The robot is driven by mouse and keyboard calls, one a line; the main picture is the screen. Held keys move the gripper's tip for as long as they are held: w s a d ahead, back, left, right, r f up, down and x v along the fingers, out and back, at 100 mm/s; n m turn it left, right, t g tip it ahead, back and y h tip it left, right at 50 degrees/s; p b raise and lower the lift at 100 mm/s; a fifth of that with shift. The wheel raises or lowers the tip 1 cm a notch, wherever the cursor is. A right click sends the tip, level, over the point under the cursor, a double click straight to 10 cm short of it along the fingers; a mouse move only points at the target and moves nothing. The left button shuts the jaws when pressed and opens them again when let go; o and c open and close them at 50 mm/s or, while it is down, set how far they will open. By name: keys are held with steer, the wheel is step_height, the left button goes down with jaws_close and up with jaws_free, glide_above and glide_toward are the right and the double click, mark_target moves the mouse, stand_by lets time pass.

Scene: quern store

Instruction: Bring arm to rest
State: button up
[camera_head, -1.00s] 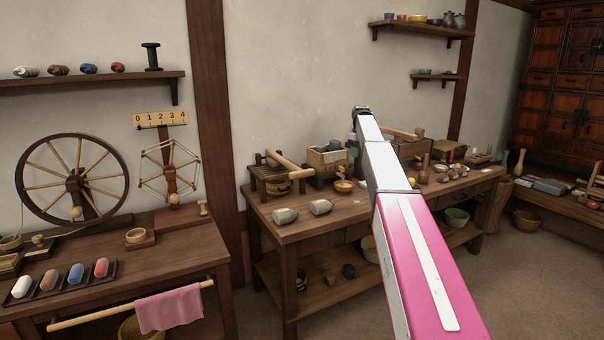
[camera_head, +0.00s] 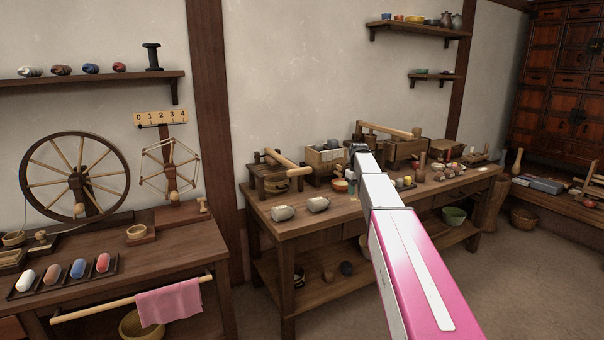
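My arm (camera_head: 405,255), pink and white, reaches from the lower right toward the middle of the head view. Its far end, with my gripper (camera_head: 353,178), is over the wooden workbench (camera_head: 290,228) against the back wall. A small greenish thing shows at the gripper's far end; I cannot tell if it is part of the gripper or held. The fingers are too small and too hidden behind the arm to read as open or shut.
A wooden box (camera_head: 326,165) stands behind the gripper, with bowls and small goods to the right. A spinning wheel (camera_head: 75,180) stands on the left table. Shelves (camera_head: 420,30) hang above. Floor at lower right is clear.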

steer(key=s+a+f+m, duration=0.1)
steer(key=s+f, duration=0.6)
steer(key=s, duration=0.6)
steer(key=s+a+f+m, duration=0.1)
steer(key=s+a+f, duration=0.1)
steer(key=s+f, duration=0.6)
steer(key=s+a+f+m, duration=0.1)
steer(key=s+f, duration=0.6)
steer(key=s, duration=1.1)
steer(key=shift+a+f+m, duration=0.3)
steer(key=shift+a+m, duration=0.05)
steer(key=shift+m, duration=0.25)
